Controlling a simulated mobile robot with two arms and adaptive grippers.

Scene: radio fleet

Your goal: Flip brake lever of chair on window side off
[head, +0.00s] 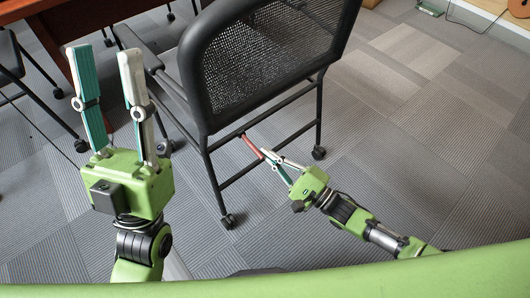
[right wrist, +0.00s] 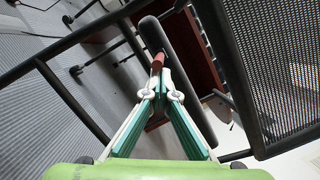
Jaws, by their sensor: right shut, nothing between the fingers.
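The black chair (head: 262,62) with a mesh back stands in the middle of the head view. Its red brake lever (head: 252,146) slants down from the rear crossbar. In the right wrist view the red lever (right wrist: 158,61) shows just beyond my fingertips, against a dark bar. My right gripper (head: 265,154) is shut and empty, its tips at the lever's free end; I cannot tell whether they touch. The shut tips also show in the right wrist view (right wrist: 162,76). My left gripper (head: 101,68) is open and empty, raised left of the chair.
A brown wooden table (head: 62,34) is at the upper left, with another dark chair (head: 12,62) beside it. The chair stands on casters, one at the front (head: 229,221) and one to the right (head: 319,153). The grey carpet (head: 420,130) on the right is clear.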

